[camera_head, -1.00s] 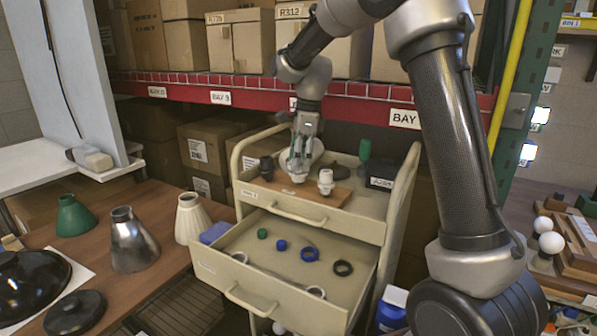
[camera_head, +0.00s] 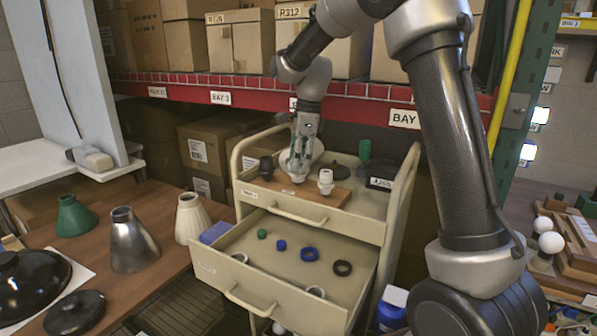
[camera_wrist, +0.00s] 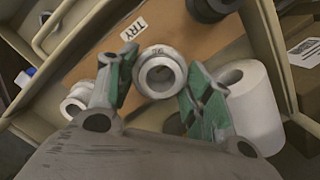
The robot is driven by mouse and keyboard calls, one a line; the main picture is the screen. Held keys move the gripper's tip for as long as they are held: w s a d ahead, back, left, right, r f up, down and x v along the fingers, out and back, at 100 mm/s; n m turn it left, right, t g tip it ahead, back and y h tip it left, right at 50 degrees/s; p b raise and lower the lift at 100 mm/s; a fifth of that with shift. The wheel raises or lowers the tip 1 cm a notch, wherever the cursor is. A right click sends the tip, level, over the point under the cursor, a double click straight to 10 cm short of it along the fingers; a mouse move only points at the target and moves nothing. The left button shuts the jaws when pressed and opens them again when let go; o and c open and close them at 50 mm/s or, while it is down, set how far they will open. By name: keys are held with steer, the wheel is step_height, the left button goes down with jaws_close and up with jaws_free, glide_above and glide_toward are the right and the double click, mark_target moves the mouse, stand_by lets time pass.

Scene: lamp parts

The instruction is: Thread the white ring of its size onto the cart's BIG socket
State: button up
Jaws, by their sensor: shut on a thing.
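My gripper (camera_head: 301,152) is over the wooden board (camera_head: 305,195) on the cart's top tray (camera_head: 365,228). In the wrist view its green-padded fingers (camera_wrist: 158,92) are shut on a white ring (camera_wrist: 160,72), seen nearly from above with its bore open. A pale inner edge shows within the bore. I cannot tell whether the ring is around a socket or only above it. A smaller white socket (camera_head: 326,181) stands to the right on the board; it also shows in the wrist view (camera_wrist: 77,99). A dark socket (camera_head: 266,167) stands to the left. No BIG label is readable.
A white cylinder (camera_wrist: 250,105) stands close beside one finger. The open drawer (camera_head: 255,285) below holds white, blue, black and green rings. A green cylinder (camera_head: 365,149) and dark box (camera_head: 381,182) stand on the tray. Lampshades (camera_head: 133,240) stand on the left table.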

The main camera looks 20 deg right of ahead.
steer(key=shift+s+f, duration=0.1)
steer(key=shift+f, duration=0.15)
steer(key=m, duration=0.4)
steer(key=shift+s+m, duration=0.1)
steer(key=shift+m, duration=0.2)
steer(key=shift+f+m+t+h, duration=0.1)
steer(key=shift+m+t+h, duration=0.2)
steer(key=shift+m, duration=0.8)
steer(key=m, duration=0.2)
steer(key=shift+m, duration=0.4)
steer(key=o, duration=1.1)
